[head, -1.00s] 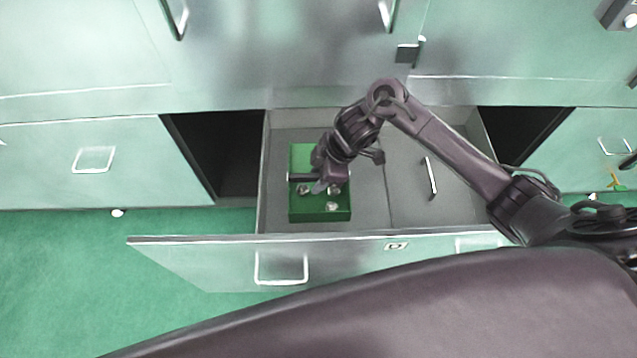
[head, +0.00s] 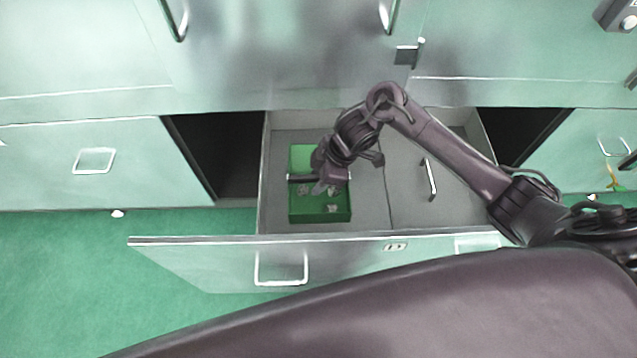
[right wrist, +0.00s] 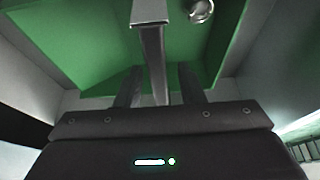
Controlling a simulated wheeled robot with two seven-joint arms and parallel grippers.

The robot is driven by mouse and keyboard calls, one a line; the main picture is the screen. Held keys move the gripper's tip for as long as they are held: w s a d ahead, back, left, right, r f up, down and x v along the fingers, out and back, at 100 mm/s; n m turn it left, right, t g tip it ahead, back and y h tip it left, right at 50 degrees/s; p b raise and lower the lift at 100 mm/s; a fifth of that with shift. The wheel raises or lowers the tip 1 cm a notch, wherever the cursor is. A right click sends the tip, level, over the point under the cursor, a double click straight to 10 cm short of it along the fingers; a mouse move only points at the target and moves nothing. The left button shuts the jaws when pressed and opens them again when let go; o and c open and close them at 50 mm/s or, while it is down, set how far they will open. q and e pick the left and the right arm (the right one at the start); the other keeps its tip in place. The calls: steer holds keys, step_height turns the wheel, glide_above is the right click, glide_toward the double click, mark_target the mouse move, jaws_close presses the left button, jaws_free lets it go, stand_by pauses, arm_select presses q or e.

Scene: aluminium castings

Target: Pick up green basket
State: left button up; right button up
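The green basket (head: 320,214) sits in the left part of the open drawer, with several small metal castings (head: 333,208) inside. In the right wrist view, the basket (right wrist: 90,50) fills the upper middle, with one shiny casting (right wrist: 201,11) near the top. A grey bar (right wrist: 150,45), apparently the basket's handle, runs between the fingers. My right gripper (head: 325,184) is over the basket. In the right wrist view, its fingers (right wrist: 160,85) are apart on either side of the bar, with a gap at the right finger. My left gripper is not in view.
The drawer's front panel (head: 225,255) stands on the near side. A divider splits the drawer, and a light handle-like bar (head: 429,179) lies in its right part. Cabinet fronts (head: 90,165) stand to the left, right and behind. Green floor (head: 60,270) is clear at lower left.

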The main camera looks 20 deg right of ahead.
jaws_close()
steer(key=shift+r, duration=0.1)
stand_by(1.1)
